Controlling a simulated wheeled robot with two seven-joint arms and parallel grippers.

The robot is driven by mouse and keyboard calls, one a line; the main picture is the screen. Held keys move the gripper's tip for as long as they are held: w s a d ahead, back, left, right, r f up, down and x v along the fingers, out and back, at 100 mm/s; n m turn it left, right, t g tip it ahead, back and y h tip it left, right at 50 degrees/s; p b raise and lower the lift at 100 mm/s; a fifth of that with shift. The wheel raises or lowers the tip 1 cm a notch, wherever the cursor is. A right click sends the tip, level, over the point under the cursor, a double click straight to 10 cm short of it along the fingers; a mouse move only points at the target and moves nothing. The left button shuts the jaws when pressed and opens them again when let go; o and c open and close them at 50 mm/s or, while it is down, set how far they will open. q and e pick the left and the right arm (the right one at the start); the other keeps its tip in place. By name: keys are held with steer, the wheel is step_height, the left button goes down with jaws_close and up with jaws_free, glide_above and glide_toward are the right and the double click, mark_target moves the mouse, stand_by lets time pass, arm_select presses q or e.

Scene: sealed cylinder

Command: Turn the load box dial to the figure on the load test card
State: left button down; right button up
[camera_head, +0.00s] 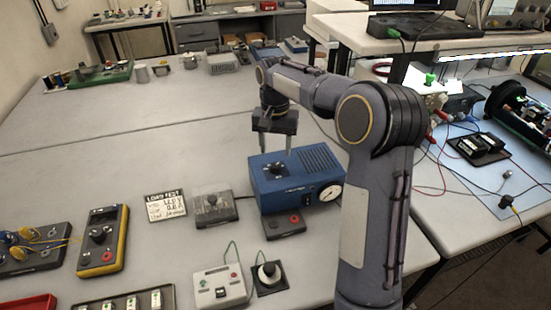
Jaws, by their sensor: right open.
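The load test card (166,206) lies flat on the grey table, left of centre. Its heading reads "LOAD TEST"; the figures below are too small to read surely. A blue vented box (322,163), seemingly the load box, stands to its right. It has a black dial (275,169) on top and a round white gauge (330,192) at its front right. The dial's setting cannot be read. My right gripper (276,151) points down with its fingers apart and empty, its tips at or just above the dial; contact cannot be told. My left gripper is out of view.
A grey box with a knob (214,207) sits beside the card. A yellow-edged meter (103,240) lies at the left. A white box (220,287) and a knob on a black base (269,277) stand in front. The table behind the blue box is mostly clear.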

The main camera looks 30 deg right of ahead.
mark_target(276, 165)
step_height(276, 165, down, 6)
steer(key=shift+r+p, duration=0.1)
steer(key=shift+p, duration=0.2)
steer(key=c, duration=1)
steer(key=shift+o, duration=0.2)
